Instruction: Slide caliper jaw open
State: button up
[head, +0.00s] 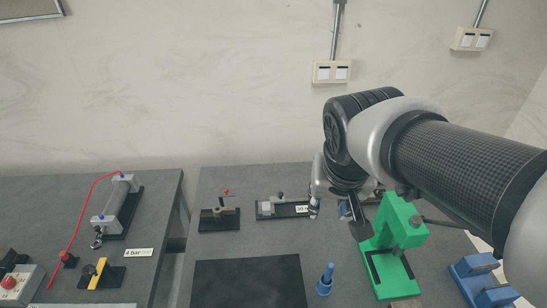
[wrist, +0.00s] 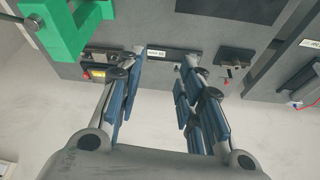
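A dark, flat fixture with a light grey block and a small label, which looks like the caliper (head: 268,208), lies near the back of the right table in the head view. In the wrist view it is a dark bar (wrist: 183,52) with a white label, beyond my fingertips and partly hidden by them. I cannot make out its jaw or how far it is open. My gripper (wrist: 162,65) has its two blue-padded fingers spread with nothing between them. In the head view my gripper (head: 331,205) is just right of the fixture and partly hidden by my arm.
A green press (head: 398,222) stands close on the right. A black fixture with a red knob (head: 220,217) is on the left. A blue peg (head: 325,280) and a black mat (head: 248,283) are in front. A gap separates the left table.

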jog(key=w+a+f+m+p, duration=0.1)
jog(key=w+a+f, duration=0.1)
jog(key=w, duration=0.5)
jog(key=w+a+f, duration=0.1)
jog(key=w, duration=0.6)
jog(key=m+p, duration=0.2)
send_near(281, 193)
jog(key=shift+h, duration=0.5)
jog(key=b+x, duration=0.1)
jog(key=x, duration=0.1)
jog(key=b+x, duration=0.1)
jog(key=x, duration=0.2)
jog(key=b+x, duration=0.1)
jog(key=x, duration=0.2)
jog(key=shift+w+a, duration=0.1)
jog(key=shift+a, duration=0.3)
jog(key=shift+c, duration=0.5)
grip_shut()
